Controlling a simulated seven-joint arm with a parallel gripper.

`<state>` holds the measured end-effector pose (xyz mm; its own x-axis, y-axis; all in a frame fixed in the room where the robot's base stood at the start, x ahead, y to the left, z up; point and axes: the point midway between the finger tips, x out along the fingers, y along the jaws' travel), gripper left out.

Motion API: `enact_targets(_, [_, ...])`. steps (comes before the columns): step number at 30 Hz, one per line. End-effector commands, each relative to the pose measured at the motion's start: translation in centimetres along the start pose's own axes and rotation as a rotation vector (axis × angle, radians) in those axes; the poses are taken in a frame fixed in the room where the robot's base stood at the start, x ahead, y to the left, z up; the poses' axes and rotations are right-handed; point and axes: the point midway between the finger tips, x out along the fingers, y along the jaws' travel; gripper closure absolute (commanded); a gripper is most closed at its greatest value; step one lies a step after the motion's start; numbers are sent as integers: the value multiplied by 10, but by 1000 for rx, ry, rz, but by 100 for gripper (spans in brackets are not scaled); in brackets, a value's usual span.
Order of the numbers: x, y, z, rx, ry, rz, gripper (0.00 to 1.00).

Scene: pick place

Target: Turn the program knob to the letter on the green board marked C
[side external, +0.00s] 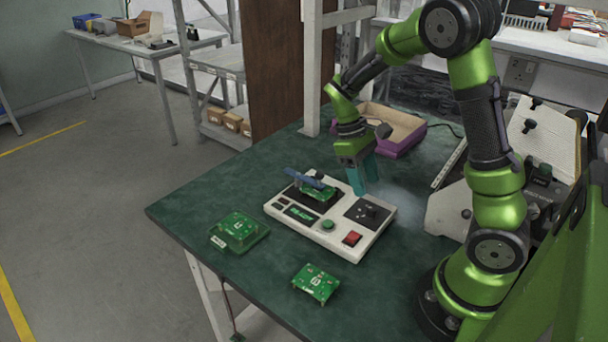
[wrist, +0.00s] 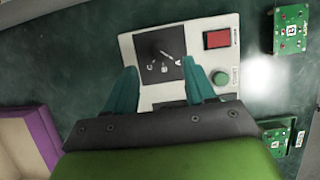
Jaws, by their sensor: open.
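The program knob (side external: 370,211) is a small black knob on a black square dial plate at the right of a white control box (side external: 346,245). My gripper (side external: 363,179) has teal fingers and is open and empty above the box, near the dial. In the wrist view my gripper (wrist: 160,74) has its fingertips apart near the dial's lower edge. A green board (side external: 317,192) lies on the box's black bed under a blue clamp (side external: 304,179); its letter is not readable.
The box has a red switch (side external: 352,238), a green button (side external: 328,224) and a small display (side external: 299,214). Two other green boards lie on the table, one at left (side external: 238,232) and one in front (side external: 316,283). A purple-sided tray (side external: 400,148) stands behind.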

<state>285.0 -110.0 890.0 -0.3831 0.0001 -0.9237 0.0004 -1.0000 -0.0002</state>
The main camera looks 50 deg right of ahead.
Motion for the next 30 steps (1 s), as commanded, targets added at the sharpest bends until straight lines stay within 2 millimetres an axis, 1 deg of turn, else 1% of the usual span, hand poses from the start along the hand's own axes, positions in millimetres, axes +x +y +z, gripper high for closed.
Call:
enact_targets(1, [12, 0, 1, 1, -6, -1, 45])
enact_targets(3, [26, 0, 1, 1, -5, -1, 45])
enact_targets(6, [42, 0, 1, 1, -4, 0, 45])
enact_targets(9, [54, 0, 0, 1, -3, 0, 45])
enact_targets(12, [62, 0, 0, 2, -2, -1, 45])
enact_targets(15, [65, 0, 0, 2, 0, 0, 45])
enact_targets(22, [65, 0, 0, 1, 1, 0, 45])
enact_targets(23, [65, 0, 0, 1, 1, 0, 47])
enact_targets(30, [65, 0, 0, 1, 1, 0, 84])
